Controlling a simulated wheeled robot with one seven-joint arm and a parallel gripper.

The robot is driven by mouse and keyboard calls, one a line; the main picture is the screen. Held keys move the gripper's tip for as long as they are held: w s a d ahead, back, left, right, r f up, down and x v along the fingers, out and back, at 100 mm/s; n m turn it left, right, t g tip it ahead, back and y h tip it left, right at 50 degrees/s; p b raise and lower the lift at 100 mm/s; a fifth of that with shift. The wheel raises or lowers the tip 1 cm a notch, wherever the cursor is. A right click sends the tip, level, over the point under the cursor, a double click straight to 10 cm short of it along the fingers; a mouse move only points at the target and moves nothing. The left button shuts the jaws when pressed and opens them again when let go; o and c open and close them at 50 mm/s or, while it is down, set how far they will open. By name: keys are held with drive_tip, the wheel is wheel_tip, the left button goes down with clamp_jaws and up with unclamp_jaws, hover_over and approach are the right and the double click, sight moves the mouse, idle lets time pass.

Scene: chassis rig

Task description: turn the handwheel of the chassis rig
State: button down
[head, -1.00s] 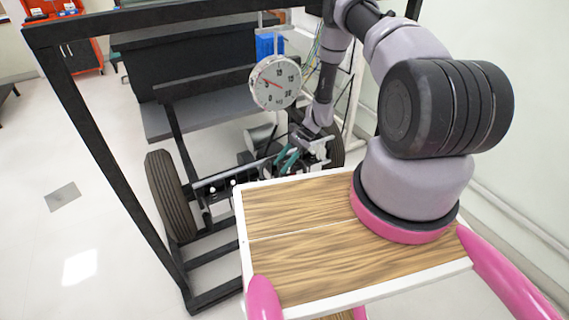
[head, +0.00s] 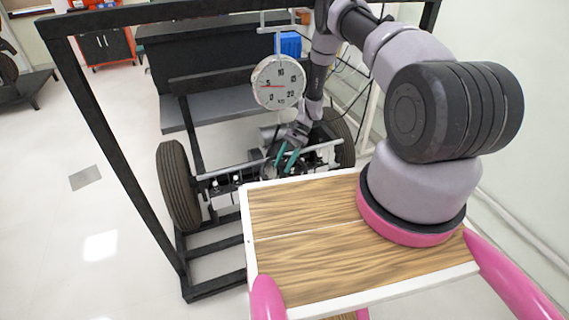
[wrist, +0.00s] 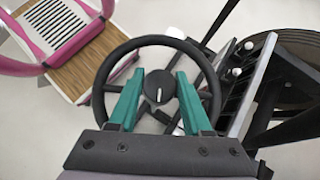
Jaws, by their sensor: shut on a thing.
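The handwheel (wrist: 158,41) shows in the wrist view as a black ring with a dark round hub (wrist: 159,87) bearing a pale mark. My gripper (wrist: 160,74) reaches over the near rim, its two teal fingers inside the ring on either side of the hub, shut on the wheel. The exact contact is hard to see. In the head view my gripper (head: 287,156) is down at the middle of the chassis rig, between the left tyre (head: 178,186) and the right tyre (head: 340,135). The handwheel is mostly hidden there.
A round dial (head: 278,82) hangs above the wheel, close to my forearm. A black frame (head: 115,155) surrounds the rig. My wood-topped base stands close in front. Open floor (head: 110,215) lies to the left.

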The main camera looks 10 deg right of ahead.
drive_tip(key=shift+c, duration=1.8)
unclamp_jaws()
drive_tip(key=v, duration=0.7)
drive_tip(key=shift+w+d+r, duration=0.15)
